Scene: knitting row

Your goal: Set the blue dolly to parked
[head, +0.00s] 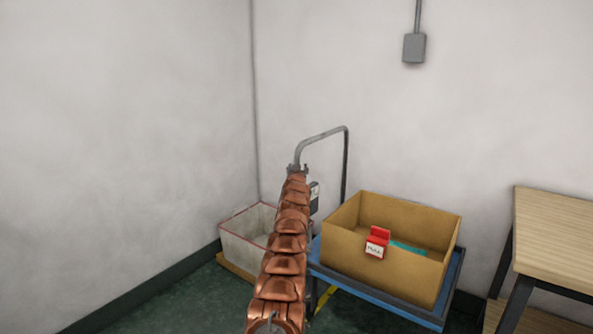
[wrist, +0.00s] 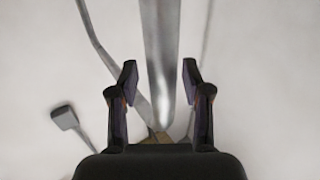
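The blue dolly (head: 376,297) stands in the corner with a cardboard box on its deck. Its grey tube handle (head: 346,165) rises behind the box and bends over to the left. My copper-coloured arm reaches up to the handle's left end, and my gripper (head: 297,168) shows there only as a small dark shape. In the wrist view my gripper (wrist: 160,85) is open, with the handle tube (wrist: 160,45) running between its fingers. Gaps show on both sides of the tube. The dolly's wheels and any brake are not clearly visible.
The cardboard box (head: 340,251) holds a teal item (head: 407,249), and a red labelled piece (head: 378,240) shows at its front edge. A white bin (head: 240,249) stands left, partly behind my arm. A wooden table (head: 556,238) is at right. A grey wall box (head: 414,47) hangs above.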

